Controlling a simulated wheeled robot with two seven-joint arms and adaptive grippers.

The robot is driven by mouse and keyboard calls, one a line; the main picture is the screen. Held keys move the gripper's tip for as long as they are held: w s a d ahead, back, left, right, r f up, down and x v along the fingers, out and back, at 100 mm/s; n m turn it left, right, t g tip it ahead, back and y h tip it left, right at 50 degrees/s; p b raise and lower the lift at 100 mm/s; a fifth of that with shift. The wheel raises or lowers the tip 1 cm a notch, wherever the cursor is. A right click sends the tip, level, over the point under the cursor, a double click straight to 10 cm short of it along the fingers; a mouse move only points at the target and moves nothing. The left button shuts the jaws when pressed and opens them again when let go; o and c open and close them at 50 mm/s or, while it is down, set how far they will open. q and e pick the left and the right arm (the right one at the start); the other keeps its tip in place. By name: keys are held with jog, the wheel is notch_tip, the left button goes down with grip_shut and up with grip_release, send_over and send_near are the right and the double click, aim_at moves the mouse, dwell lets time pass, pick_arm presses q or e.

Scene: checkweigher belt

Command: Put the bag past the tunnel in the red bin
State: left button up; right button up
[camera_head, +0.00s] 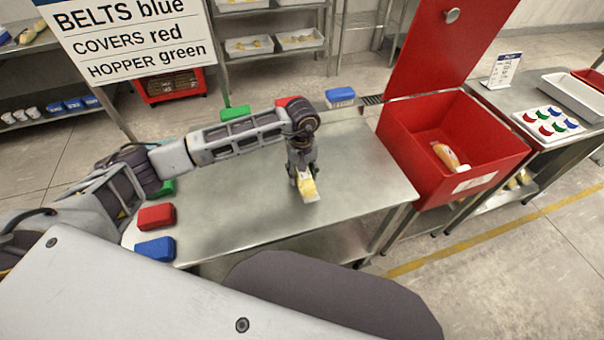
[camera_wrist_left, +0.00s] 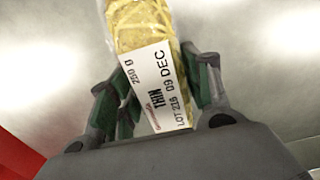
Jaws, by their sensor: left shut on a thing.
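My left gripper (camera_head: 301,178) is shut on a yellow bag (camera_head: 308,190) over the front right part of the steel table. In the left wrist view the bag (camera_wrist_left: 140,25) sits between the green-padded fingers, with a white printed label facing the camera. I cannot tell whether the bag touches the table. The red bin (camera_head: 428,178) stands right of the table with its lid (camera_head: 445,45) raised. I cannot make out a tunnel. My right gripper is not in view.
Red (camera_head: 156,216) and blue (camera_head: 156,249) blocks sit at the table's left end. A green block (camera_head: 235,113) and a blue block (camera_head: 340,97) are along its back. A side table (camera_head: 510,97) with a colored-piece tray is far right. The table's right end is clear.

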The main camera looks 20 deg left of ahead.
pick_arm(q)
jog(key=shift+r, duration=0.4)
notch_tip(320, 180, up, 3)
jog(key=shift+r, duration=0.15)
notch_tip(320, 180, up, 4)
jog(key=shift+r+b, duration=0.15)
jog(key=shift+b, duration=0.15)
jog(key=shift+r, duration=0.6)
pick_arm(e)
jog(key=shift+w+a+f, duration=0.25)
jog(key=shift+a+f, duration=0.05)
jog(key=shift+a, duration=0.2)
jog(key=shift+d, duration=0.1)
pick_arm(q)
jog(key=shift+a, duration=0.1)
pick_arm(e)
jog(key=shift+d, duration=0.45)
